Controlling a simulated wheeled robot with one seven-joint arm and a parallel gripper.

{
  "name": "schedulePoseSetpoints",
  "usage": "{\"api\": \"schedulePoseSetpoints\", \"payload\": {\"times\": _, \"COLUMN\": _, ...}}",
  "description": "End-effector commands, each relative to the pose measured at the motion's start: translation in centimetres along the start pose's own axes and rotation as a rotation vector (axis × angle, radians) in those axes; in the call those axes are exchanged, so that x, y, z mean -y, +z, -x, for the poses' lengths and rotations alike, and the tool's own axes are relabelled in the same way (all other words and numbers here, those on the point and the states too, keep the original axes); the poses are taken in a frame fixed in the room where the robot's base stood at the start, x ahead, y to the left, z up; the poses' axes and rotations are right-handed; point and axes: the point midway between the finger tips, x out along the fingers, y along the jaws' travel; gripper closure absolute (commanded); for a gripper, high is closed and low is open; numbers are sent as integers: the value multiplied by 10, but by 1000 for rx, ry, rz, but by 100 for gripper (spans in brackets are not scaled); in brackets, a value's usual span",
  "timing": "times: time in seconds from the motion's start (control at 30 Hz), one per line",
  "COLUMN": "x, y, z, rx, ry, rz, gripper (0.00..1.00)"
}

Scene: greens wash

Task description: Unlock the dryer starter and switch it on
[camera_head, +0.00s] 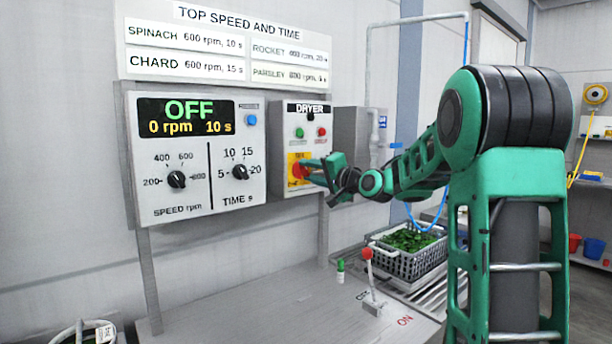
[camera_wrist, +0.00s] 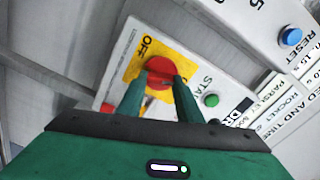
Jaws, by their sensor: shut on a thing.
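The dryer starter (camera_head: 308,135) is a grey box on the panel at centre in the head view, labelled DRYER. Its red rotary switch (camera_wrist: 158,73) sits on a yellow plate (camera_wrist: 141,62) marked OFF in the wrist view. My gripper (camera_head: 306,170) reaches the switch from the right, its two green fingers on either side of the red knob and shut on it. A green button (camera_wrist: 211,100) sits above the switch on the box, with a red button (camera_head: 322,132) beside it. The knob's exact angle is partly hidden by my fingers.
Left of the starter, a control box (camera_head: 195,150) reads OFF, 0 rpm, 10 s, with two black dials. Below, a red-knobbed lever (camera_head: 367,253) and a small green-capped bottle (camera_head: 340,266) stand on the bench. A crate of greens (camera_head: 398,265) sits behind, at right.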

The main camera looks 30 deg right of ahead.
Motion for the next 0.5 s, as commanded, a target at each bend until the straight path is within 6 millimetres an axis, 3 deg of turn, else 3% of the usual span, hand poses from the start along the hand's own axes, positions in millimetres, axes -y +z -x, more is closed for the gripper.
{"api": "schedulePoseSetpoints", "payload": {"times": 0.5, "x": -5, "y": -1, "z": 0, "rx": -3, "ry": 5, "rz": -334, "gripper": 90}}
